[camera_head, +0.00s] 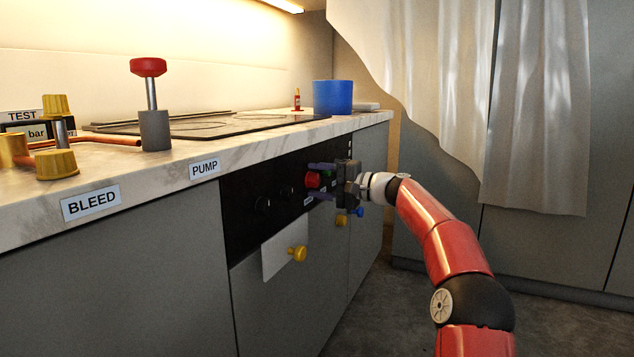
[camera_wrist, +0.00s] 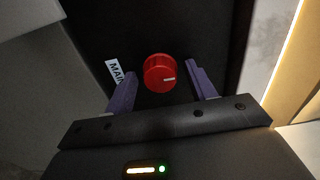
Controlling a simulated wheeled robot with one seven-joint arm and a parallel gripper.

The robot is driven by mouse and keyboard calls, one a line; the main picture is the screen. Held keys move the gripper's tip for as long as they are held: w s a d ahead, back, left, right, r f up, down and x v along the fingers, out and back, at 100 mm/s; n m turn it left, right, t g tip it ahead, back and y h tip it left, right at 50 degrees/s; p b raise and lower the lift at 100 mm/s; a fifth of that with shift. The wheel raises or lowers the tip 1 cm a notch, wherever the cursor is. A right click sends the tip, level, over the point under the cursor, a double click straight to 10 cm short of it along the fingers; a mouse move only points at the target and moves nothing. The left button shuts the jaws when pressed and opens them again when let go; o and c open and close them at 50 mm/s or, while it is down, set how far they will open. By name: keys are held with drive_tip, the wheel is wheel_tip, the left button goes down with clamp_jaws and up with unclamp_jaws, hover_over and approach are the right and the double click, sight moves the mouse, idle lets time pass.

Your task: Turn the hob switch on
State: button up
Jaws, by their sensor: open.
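A round red knob (camera_head: 312,180) with a pale pointer mark sits on the black front panel (camera_head: 243,215) below the hob (camera_head: 205,127). It also shows in the wrist view (camera_wrist: 158,74), beside a white label (camera_wrist: 115,72) that is partly hidden and starts "MAI". I take this knob for the hob switch. My gripper (camera_head: 318,181) is open and faces the panel. In the wrist view its purple fingers stand on either side of the knob, with visible gaps at both sides. I cannot tell how far the fingertips are from the panel.
Two black knobs (camera_head: 262,204) are left of the red one on the panel. A yellow knob (camera_head: 298,254) sticks out below on a white plate. A blue pot (camera_head: 332,97) and a red-topped lever (camera_head: 149,68) stand on the worktop. A torn curtain (camera_head: 535,110) hangs at right.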

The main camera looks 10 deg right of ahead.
drive_tip(key=v, duration=0.7)
drive_tip(key=shift+s+d, duration=0.1)
drive_tip(key=shift+d, duration=0.05)
